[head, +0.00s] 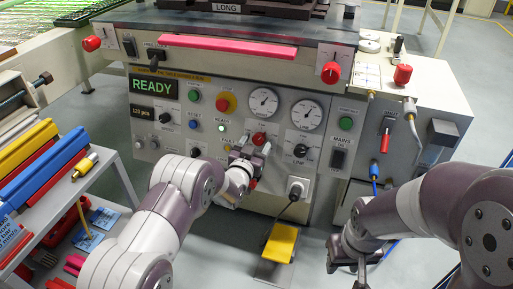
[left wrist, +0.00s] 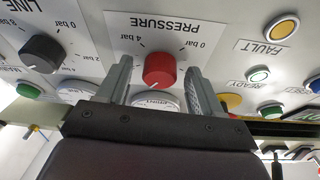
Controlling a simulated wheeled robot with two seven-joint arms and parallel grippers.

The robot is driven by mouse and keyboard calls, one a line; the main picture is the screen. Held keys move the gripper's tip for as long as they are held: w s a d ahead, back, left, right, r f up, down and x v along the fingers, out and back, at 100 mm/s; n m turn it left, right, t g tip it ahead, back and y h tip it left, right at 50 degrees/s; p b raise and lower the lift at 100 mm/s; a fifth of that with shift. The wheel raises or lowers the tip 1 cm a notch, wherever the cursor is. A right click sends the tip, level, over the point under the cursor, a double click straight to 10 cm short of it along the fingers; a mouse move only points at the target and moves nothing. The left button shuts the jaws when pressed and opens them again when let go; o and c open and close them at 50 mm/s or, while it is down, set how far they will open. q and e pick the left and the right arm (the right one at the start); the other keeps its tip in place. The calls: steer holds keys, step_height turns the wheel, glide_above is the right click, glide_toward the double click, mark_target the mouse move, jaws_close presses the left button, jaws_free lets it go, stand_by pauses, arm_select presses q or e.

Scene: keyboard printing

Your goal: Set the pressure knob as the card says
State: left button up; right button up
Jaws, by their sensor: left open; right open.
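The red pressure knob (left wrist: 159,70) sits on a white plate marked PRESSURE, with 0 bar and 4 bar labels, upside down in the left wrist view. It also shows in the head view (head: 259,139), at the middle of the machine's front panel. My left gripper (head: 249,159) is at the panel in front of it. In the left wrist view its open fingers (left wrist: 158,84) stand on either side of the knob, with gaps showing. I cannot read the knob's setting. My right gripper (head: 354,262) is open and empty, low at the right. I cannot make out a card giving the pressure.
A black LINE knob (left wrist: 41,54) is beside the pressure plate. Two dials (head: 264,102) sit above it, with a plug (head: 297,189) below. Another red knob (head: 331,72) is higher right. A yellow pedal (head: 281,243) stands on the floor. A shelf with coloured bars (head: 45,180) is at left.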

arm_select(q)
steer(key=c, duration=1.1)
steer(key=shift+o, duration=0.2)
steer(key=shift+d+n, duration=0.1)
steer(key=shift+n, duration=0.2)
steer(key=n+y+p, duration=0.1)
steer(key=n, duration=0.2)
steer(key=shift+d+r+y, duration=0.1)
steer(key=shift+y, duration=0.2)
steer(key=n, duration=0.2)
steer(key=n+y+p, duration=0.1)
steer(key=n, duration=0.1)
steer(key=shift+n+y, duration=0.3)
steer(key=shift+n, duration=0.1)
steer(key=n+y, duration=0.1)
steer(key=n, duration=0.1)
steer(key=n+p, duration=0.1)
steer(key=n, duration=0.2)
steer(key=shift+d+r+y, duration=0.1)
steer(key=shift+d+y, duration=0.05)
steer(key=shift+y, duration=0.25)
steer(key=shift+n+g+y+p, duration=0.3)
steer(key=shift+n+g+p, duration=0.1)
steer(key=shift+n, duration=0.8)
